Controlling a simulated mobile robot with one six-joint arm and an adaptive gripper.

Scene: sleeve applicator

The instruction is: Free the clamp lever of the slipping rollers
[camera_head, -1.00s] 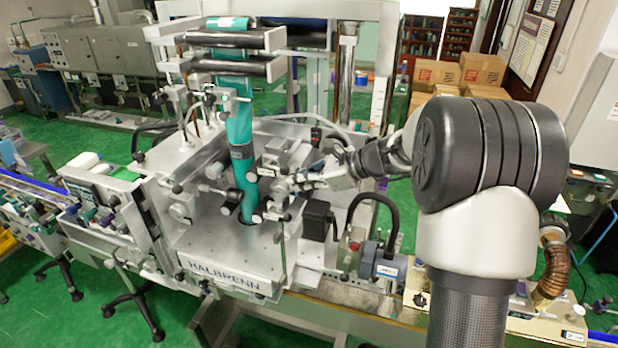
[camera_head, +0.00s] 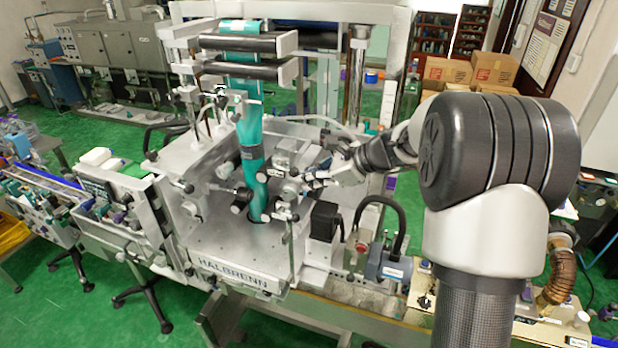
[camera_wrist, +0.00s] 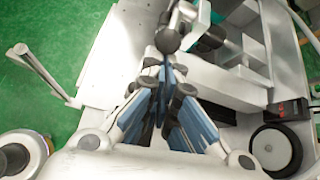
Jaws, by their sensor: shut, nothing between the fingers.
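My gripper (camera_head: 308,179) is beside the sleeve machine's film path, to the right of the teal sleeve film (camera_head: 251,140). In the wrist view my gripper (camera_wrist: 165,78) has its blue-grey fingers closed together with nothing between them. A dark ball knob (camera_wrist: 167,40) on a thin stem shows just beyond the fingertips; it looks like the clamp lever's end, but I cannot tell for certain. Whether the fingers touch it is unclear. The small rollers (camera_head: 242,198) beside the film are partly hidden among brackets and knobs.
The machine's metal deck (camera_head: 215,235) is bare at the front. A black box (camera_head: 323,220) and a grey motor (camera_head: 384,264) with a black hose stand right of the film. A post with a crossbar (camera_wrist: 45,72) rises at the wrist view's left.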

